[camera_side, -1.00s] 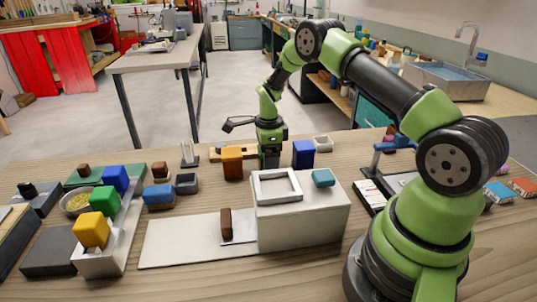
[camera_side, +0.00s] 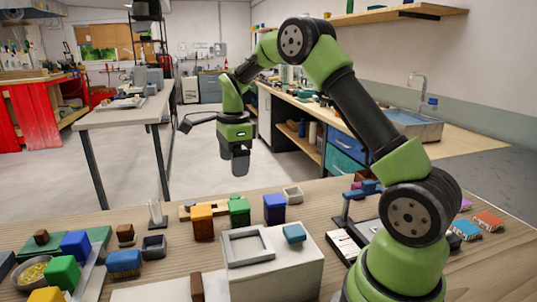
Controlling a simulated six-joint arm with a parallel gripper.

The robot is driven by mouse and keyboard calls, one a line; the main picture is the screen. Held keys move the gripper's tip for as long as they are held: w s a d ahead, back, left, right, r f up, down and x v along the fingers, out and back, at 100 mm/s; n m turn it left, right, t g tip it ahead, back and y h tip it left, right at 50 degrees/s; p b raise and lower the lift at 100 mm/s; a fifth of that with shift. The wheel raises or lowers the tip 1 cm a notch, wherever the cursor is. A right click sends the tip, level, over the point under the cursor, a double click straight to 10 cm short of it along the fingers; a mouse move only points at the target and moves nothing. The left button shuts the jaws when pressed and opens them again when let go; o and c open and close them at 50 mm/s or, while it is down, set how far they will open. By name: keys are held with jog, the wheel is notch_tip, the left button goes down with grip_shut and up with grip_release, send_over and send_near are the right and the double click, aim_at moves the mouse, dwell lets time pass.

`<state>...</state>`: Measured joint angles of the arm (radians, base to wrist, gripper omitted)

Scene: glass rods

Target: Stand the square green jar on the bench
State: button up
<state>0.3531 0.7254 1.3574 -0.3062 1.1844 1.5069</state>
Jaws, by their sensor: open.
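The square green jar (camera_side: 239,210) stands upright on the wooden bench, between an orange jar (camera_side: 202,222) on its left and a blue jar (camera_side: 275,209) on its right. It has a small darker top, and its lower part is partly hidden behind the white block. My gripper (camera_side: 236,172) is open and empty, pointing down in the air above the green jar and clear of it.
A white block (camera_side: 285,272) with a grey square frame (camera_side: 247,246) and a teal piece (camera_side: 294,233) stands in front of the jars. A glass cylinder (camera_side: 155,214) stands to the left. A green cube (camera_side: 62,273) and a blue cube (camera_side: 76,245) are at the front left.

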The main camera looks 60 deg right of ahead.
jog(key=s+a+r+n+t+y, duration=0.1)
jog(key=s+a+r+n+t, duration=0.4)
jog(key=s+a+r+n, duration=0.85)
jog(key=s+a+n+t+y, duration=0.1)
jog(key=s+a+n, duration=0.1)
jog(key=s+n, duration=0.5)
jog(key=shift+s+a+f+n+t, duration=0.2)
jog(key=shift+s+f+n+t, duration=0.15)
jog(key=shift+s, duration=0.4)
